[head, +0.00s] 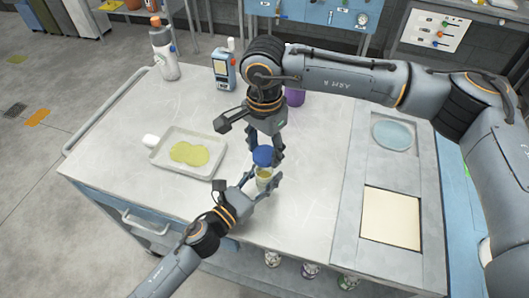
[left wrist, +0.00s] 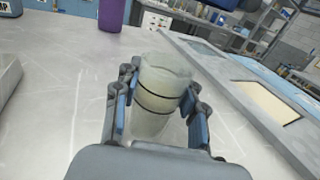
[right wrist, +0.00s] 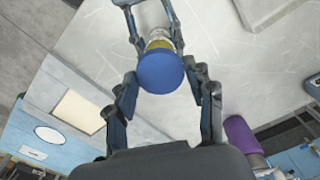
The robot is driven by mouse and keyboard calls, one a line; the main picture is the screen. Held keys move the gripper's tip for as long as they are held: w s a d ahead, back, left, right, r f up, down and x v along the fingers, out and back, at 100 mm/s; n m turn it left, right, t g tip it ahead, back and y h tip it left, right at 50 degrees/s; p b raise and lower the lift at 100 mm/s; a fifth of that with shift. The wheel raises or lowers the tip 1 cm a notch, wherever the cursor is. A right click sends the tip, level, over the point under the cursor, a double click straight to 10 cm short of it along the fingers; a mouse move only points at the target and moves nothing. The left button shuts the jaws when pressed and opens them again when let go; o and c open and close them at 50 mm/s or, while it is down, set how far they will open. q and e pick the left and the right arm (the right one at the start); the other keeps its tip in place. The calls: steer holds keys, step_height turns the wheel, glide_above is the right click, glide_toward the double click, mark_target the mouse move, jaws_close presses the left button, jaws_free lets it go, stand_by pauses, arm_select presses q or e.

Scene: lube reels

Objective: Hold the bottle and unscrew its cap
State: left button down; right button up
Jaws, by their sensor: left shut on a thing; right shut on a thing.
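The bottle (head: 264,180) is a small clear one with yellowish content, upright above the cart top. My left gripper (head: 262,186) is shut around its body. In the left wrist view the translucent bottle (left wrist: 160,92) with dark bands sits between the fingers, and its top shows with no cap seated on it. The blue cap (head: 263,156) is between the fingers of my right gripper (head: 266,151), which reaches down from above and is shut on it. In the right wrist view the cap (right wrist: 160,73) hides much of the bottle; the gap between them is hard to judge.
A grey tray (head: 165,163) with a yellow-green patch lies left on the cart. A cream panel (head: 391,217) and round blue inset (head: 393,132) are at right.

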arm_select(q)
steer(key=c, duration=0.7)
jaws_free()
steer(key=shift+a, duration=0.1)
